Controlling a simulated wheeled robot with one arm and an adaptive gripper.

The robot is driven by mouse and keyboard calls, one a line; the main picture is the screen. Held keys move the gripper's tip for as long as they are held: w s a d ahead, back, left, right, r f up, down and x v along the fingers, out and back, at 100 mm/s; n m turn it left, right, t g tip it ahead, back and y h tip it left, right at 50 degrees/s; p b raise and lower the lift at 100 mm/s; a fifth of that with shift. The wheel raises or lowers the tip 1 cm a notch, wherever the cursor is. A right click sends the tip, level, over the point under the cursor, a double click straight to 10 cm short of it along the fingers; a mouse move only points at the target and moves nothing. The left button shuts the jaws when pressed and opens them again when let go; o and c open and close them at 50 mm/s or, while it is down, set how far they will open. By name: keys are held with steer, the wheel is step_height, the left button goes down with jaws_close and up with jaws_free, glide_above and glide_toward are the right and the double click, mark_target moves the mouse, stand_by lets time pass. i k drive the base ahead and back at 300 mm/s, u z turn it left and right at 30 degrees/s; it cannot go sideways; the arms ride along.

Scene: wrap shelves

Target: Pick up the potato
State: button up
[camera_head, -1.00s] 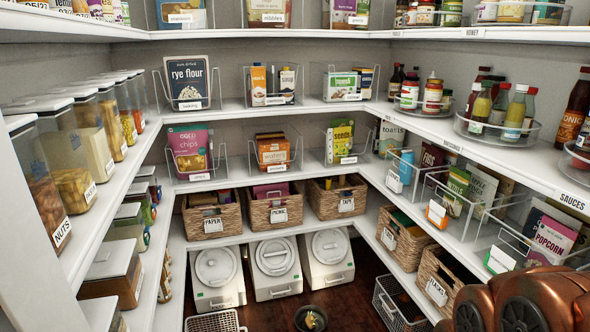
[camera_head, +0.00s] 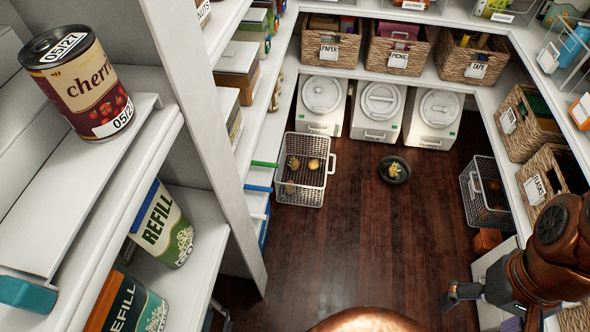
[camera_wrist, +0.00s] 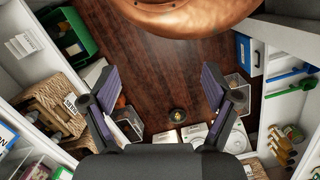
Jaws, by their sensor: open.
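Yellowish-brown lumps that look like potatoes (camera_head: 313,164) lie in a white wire basket (camera_head: 305,199) on the floor at the back left of the head view. A dark round bowl (camera_head: 394,179) on the floor holds small yellowish pieces; I cannot tell what they are. The bowl also shows in the wrist view (camera_wrist: 178,121), ahead of my gripper. My gripper (camera_wrist: 160,85) is open, with nothing between its fingers but the floor beyond. In the head view my gripper is at the lower right, well apart from basket and bowl.
White bins (camera_head: 380,112) stand under the back shelf. A dark wire basket (camera_head: 487,194) and wicker baskets (camera_head: 525,130) line the right side. A cherry can (camera_head: 80,82) and refill containers (camera_head: 163,229) sit on near left shelves. The wooden floor (camera_head: 330,250) between is clear.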

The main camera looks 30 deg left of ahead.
mark_target(294, 163)
steer(key=u, duration=0.2)
steer(key=i, duration=1.85)
steer(key=u, duration=2.85)
